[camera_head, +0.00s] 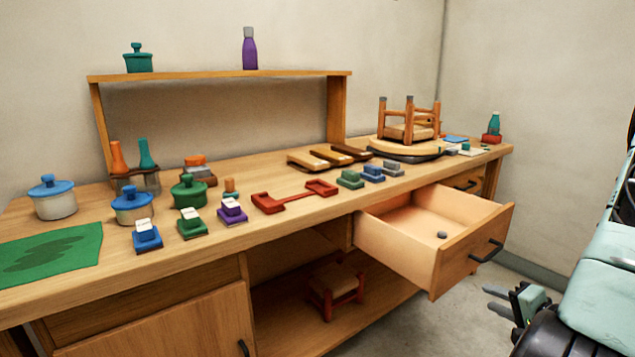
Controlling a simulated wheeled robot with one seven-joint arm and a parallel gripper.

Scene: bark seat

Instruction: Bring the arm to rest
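My gripper (499,301) shows at the lower right, low over the floor and in front of the open drawer (468,252). Its two dark fingers point left and stand apart, with nothing visible between them. My light teal arm fills the right edge. The gripper appears clear of the drawer front and its dark handle (487,251). The bench (290,225) stands to the left of the gripper.
The drawer sticks out of the bench with a small dark round thing (442,235) inside. A small stool (335,287) stands on the lower shelf. Bare floor (400,325) lies left of my gripper.

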